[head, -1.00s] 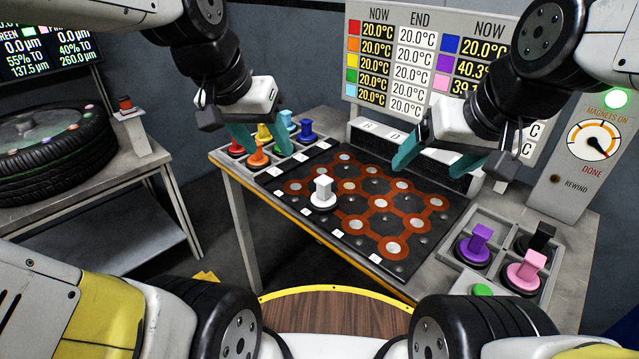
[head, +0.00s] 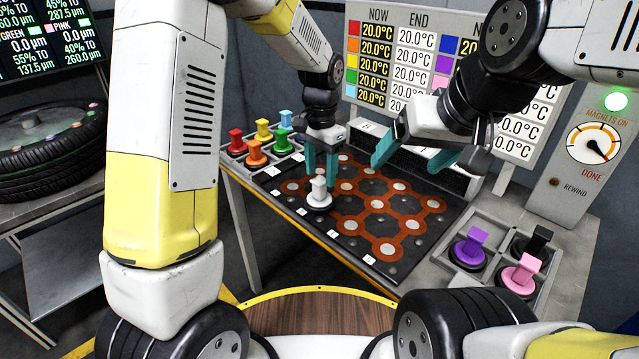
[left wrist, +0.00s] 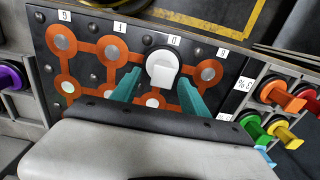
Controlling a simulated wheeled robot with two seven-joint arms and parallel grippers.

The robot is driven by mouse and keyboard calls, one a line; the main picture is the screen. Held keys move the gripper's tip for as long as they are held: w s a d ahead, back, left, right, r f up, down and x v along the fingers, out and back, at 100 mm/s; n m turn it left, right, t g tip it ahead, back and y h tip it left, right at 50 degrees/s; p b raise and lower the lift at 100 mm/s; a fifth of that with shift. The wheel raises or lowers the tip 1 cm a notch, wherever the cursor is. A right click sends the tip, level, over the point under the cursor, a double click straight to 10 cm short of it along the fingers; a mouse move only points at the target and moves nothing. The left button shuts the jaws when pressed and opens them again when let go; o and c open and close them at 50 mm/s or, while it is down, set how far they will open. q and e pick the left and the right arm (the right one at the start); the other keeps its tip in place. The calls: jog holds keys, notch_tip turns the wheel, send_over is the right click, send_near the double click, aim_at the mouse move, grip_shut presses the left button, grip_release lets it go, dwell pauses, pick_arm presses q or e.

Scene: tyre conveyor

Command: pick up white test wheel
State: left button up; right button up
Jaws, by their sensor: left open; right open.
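The white test wheel (head: 319,198) stands upright on the near left part of the black board with the orange hexagon track (head: 375,257). It has a round white base and a white block grip on top. In the left wrist view the white wheel (left wrist: 162,66) lies ahead of and between the two teal fingers. My right gripper (head: 415,160) is open and empty above the board's far right side.
Red, orange, yellow, green and blue wheels (head: 256,153) stand in a rack at the table's left. Purple (head: 468,246), pink (head: 519,277) and black (head: 533,243) wheels stand in a tray at the right. A temperature board (head: 400,60) stands behind. A tyre (head: 50,150) lies on another table.

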aim_at(320, 180)
pick_arm(q)
jog(key=f, duration=0.5)
jog(key=shift+w+a+f, duration=0.1)
jog(key=shift+w+f, duration=0.2)
jog(key=shift+f, duration=0.1)
grip_shut()
